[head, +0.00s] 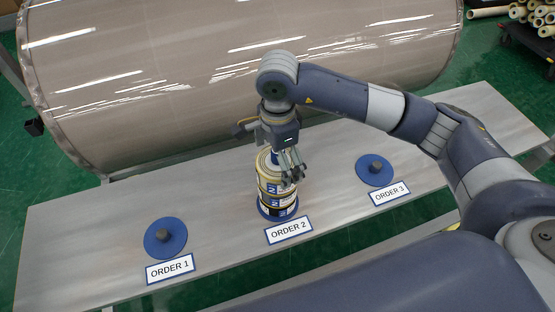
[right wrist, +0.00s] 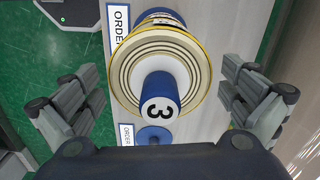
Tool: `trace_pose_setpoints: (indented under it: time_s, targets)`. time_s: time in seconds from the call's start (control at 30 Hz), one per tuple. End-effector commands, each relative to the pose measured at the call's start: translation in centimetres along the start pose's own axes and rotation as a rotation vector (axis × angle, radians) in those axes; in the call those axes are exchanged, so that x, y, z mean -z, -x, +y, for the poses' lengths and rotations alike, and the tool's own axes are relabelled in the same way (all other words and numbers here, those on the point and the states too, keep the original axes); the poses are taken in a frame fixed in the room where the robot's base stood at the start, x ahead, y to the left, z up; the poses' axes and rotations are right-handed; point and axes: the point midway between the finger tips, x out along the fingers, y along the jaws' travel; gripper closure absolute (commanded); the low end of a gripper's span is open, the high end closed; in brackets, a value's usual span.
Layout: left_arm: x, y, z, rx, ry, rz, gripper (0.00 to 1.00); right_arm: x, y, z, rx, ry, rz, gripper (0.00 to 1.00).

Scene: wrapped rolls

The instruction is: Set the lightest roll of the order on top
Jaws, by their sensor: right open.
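A stack of wrapped rolls (head: 268,184) with cream and yellow wrapping and dark bands stands upright at the ORDER 2 sign (head: 289,230). A blue base disc (head: 263,213) shows under it. In the right wrist view the top roll (right wrist: 122,75) shows pale rings around a blue core (right wrist: 160,92) marked 3, which sticks up. My right gripper (head: 291,168) is open just above the stack. Its fingers, also in the right wrist view (right wrist: 160,108), are spread either side of the core, apart from it. My left gripper is not in view.
On the grey table (head: 90,220), blue discs with grey pegs stand at ORDER 1 (head: 165,245) and ORDER 3 (head: 375,176), both bare of rolls. A large wrapped cylinder (head: 160,90) lies behind the table. Pale tubes (head: 530,14) are piled at the far right.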

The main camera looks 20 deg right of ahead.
Motion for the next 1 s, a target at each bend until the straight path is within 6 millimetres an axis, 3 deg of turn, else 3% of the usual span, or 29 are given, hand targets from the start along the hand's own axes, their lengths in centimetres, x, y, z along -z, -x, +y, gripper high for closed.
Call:
trace_pose_setpoints:
  time_s: [0.3,0.5,0.7,1.0]
  targets:
    - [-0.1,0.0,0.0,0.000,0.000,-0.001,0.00,0.0,6.6,-0.1,0.007,0.001,0.000,0.00]
    - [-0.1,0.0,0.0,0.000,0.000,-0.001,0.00,0.0,9.9,-0.1,0.004,0.001,0.000,0.00]
    - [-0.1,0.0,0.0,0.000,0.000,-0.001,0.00,0.0,11.2,0.0,0.001,0.000,0.000,0.00]
    - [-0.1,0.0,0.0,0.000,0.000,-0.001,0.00,0.0,11.2,0.0,0.001,0.000,0.000,0.00]
